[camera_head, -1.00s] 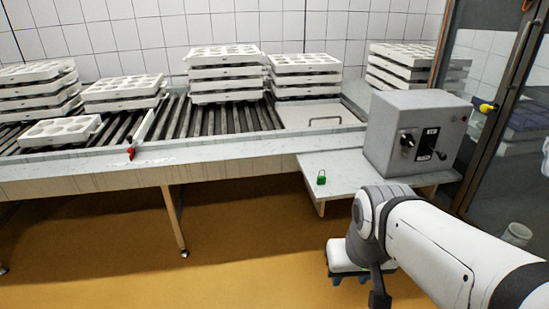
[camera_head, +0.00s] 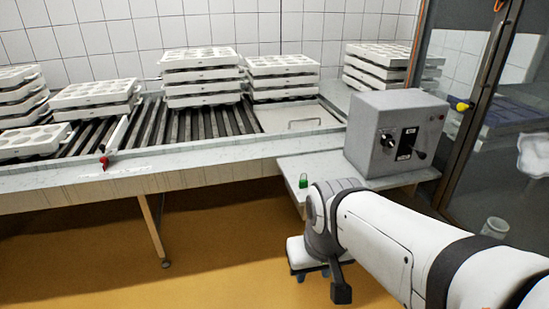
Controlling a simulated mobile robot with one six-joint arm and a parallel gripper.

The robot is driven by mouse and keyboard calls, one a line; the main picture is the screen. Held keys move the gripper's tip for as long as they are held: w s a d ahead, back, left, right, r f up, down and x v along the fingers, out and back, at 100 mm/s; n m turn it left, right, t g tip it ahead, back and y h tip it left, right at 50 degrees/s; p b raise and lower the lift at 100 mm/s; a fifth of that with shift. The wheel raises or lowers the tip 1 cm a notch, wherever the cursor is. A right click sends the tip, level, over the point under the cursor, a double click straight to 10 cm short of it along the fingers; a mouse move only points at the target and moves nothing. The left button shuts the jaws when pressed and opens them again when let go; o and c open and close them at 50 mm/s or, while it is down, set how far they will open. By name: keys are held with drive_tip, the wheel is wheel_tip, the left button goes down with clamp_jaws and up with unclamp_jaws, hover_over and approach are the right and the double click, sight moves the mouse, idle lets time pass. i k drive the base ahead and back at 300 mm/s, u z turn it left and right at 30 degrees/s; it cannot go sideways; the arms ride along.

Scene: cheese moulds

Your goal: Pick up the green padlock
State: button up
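The small green padlock (camera_head: 303,181) stands on the low grey side shelf (camera_head: 290,165), near its left front corner. It is partly close behind my arm's wrist in the picture, but its body still shows. My gripper (camera_head: 312,275) hangs below the wrist, in front of the shelf and lower in the picture than the padlock. Its two small bluish fingertips look apart with nothing between them. It is clear of the padlock.
A grey control box (camera_head: 397,130) with knobs stands on the shelf, right of the padlock. A roller conveyor (camera_head: 150,122) with stacked white moulds (camera_head: 202,88) runs along the tiled wall. A glass door (camera_head: 490,130) is at right. The yellow floor (camera_head: 90,260) is open at left.

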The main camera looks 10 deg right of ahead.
sight(303, 184)
drive_tip(key=i, duration=0.9)
drive_tip(key=u, duration=0.05)
